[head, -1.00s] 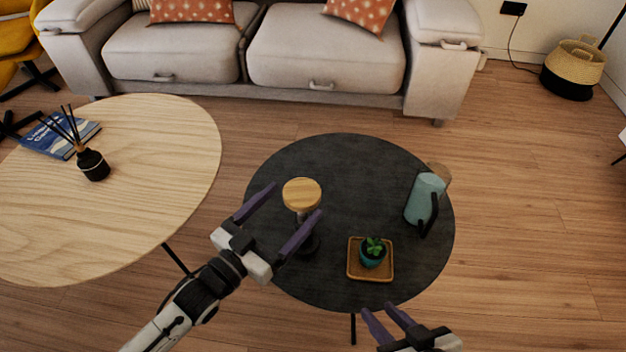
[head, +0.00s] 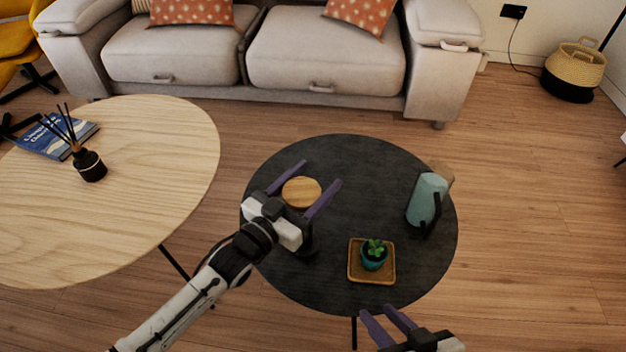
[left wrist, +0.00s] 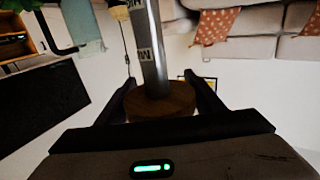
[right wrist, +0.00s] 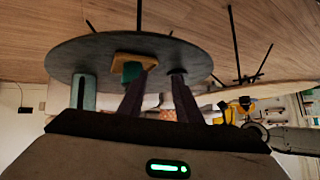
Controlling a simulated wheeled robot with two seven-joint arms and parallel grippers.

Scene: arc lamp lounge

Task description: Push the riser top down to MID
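The riser has a round wooden top (head: 301,192) above the dark round table. The left wrist view, upside down, shows the wooden top (left wrist: 160,100) and its metal post (left wrist: 149,45). A label on the post (left wrist: 143,54) looks like MID, partly cut off. My left gripper (head: 320,174) is open, with one finger on each side of the wooden top. I cannot tell whether the fingers touch it. The riser's base is mostly hidden behind my gripper in the head view. My right gripper (head: 377,310) is open and empty near the table's front edge.
On the dark table (head: 345,160) stand a potted plant (head: 374,254) on a square wooden tray (head: 357,274) and a teal jug (head: 427,199). A pale wooden table (head: 150,140) with a reed diffuser (head: 89,165) and book (head: 45,142) is left. A sofa (head: 320,60) is behind.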

